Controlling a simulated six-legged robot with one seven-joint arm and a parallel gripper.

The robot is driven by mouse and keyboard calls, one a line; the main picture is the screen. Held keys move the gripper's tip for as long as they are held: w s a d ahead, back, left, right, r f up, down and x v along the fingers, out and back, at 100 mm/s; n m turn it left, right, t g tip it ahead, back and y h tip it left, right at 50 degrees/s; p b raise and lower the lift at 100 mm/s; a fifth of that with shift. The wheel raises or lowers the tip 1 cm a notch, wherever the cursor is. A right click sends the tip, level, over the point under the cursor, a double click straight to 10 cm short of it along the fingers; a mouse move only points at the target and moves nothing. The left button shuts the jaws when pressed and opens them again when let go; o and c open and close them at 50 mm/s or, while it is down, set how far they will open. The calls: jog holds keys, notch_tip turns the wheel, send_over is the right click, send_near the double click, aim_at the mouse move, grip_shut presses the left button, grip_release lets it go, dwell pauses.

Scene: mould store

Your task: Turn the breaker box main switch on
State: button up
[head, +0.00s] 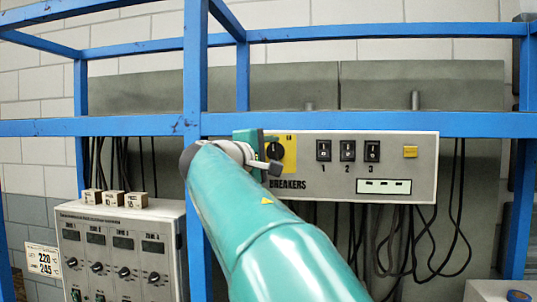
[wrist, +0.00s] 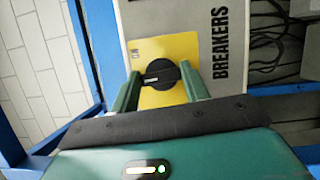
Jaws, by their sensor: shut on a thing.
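The breaker box (head: 400,150) is a light grey panel on the blue frame, lettered BREAKERS. Its main switch is a black rotary knob (wrist: 160,74) on a yellow plate (wrist: 150,49), at the left end of the box in the head view. My gripper (wrist: 161,72) is shut on the knob, with one green finger on each side of it. In the head view the gripper and wrist partly cover the yellow plate and knob. The knob's grip bar lies roughly crosswise between the fingers in the wrist view. Its on and off marks are too small to read.
A blue upright (head: 195,75) stands just left of the box. A grey controller box (head: 120,250) stands lower left. Black cables (head: 400,240) hang below.

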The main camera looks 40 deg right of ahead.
jog(key=shift+m, duration=0.5)
jog(key=o, duration=1)
jog(key=shift+s, duration=0.1)
jog(key=v, duration=1.3)
jog(key=shift+a+r, duration=0.3)
jog(key=shift+a, duration=0.1)
